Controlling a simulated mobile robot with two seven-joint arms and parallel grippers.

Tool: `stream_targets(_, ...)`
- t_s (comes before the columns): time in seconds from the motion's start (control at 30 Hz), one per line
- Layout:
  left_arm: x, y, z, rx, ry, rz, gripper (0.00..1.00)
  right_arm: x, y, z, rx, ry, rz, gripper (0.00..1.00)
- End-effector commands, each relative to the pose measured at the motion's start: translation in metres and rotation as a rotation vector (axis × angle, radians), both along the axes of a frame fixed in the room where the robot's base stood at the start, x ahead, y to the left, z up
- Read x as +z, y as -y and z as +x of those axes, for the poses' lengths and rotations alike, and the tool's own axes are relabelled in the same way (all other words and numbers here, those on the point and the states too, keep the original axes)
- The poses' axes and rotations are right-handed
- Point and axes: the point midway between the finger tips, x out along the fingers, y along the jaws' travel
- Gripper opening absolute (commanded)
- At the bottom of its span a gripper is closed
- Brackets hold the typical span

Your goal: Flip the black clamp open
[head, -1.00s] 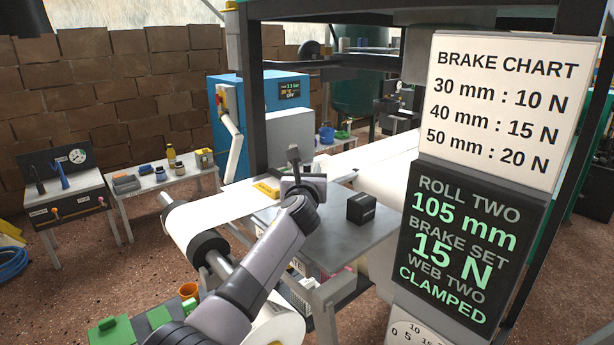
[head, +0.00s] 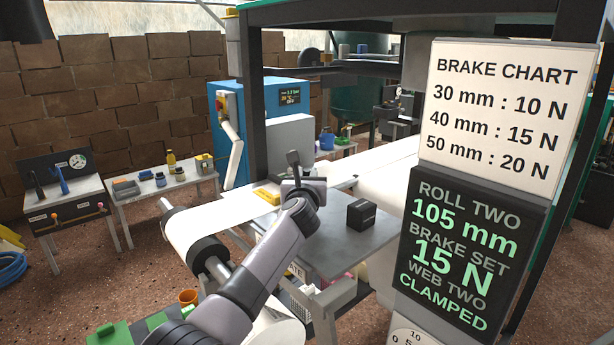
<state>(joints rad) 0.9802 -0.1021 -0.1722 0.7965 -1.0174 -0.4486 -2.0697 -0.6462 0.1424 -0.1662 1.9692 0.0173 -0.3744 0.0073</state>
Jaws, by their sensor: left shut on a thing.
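The black clamp's dark lever (head: 293,160) stands up, leaning slightly left, over the white paper web (head: 225,205) at the far edge of the grey table (head: 345,250). My left gripper (head: 296,181) is at the lever's lower part, shut on the clamp. My own wrist hides its fingertips and most of the clamp's base, so the exact contact does not show. The dark panel (head: 463,250) at right reads "WEB TWO CLAMPED". My right gripper is not in view.
A black box (head: 361,214) stands on the table right of my gripper, and a yellow block (head: 267,196) lies to its left. The brake chart (head: 503,120) and its dark post stand close at right. A black roller (head: 205,250) is at left.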

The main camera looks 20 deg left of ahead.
Motion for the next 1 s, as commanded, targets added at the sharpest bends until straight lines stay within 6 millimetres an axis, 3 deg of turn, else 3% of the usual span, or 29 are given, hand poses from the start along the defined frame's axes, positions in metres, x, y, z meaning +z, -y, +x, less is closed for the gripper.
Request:
stream_targets(0.27, 0.018, -0.004, 0.002, 0.002, -0.039, -0.054, 0.00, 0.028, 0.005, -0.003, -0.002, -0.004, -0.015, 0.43)
stream_targets(0.6, 0.039, -0.012, 0.007, 0.003, -0.119, -0.175, 0.00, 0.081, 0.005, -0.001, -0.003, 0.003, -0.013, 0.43)
stream_targets(1.0, 0.061, -0.028, 0.018, 0.004, -0.223, -0.338, 0.00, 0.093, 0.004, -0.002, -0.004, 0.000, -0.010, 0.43)
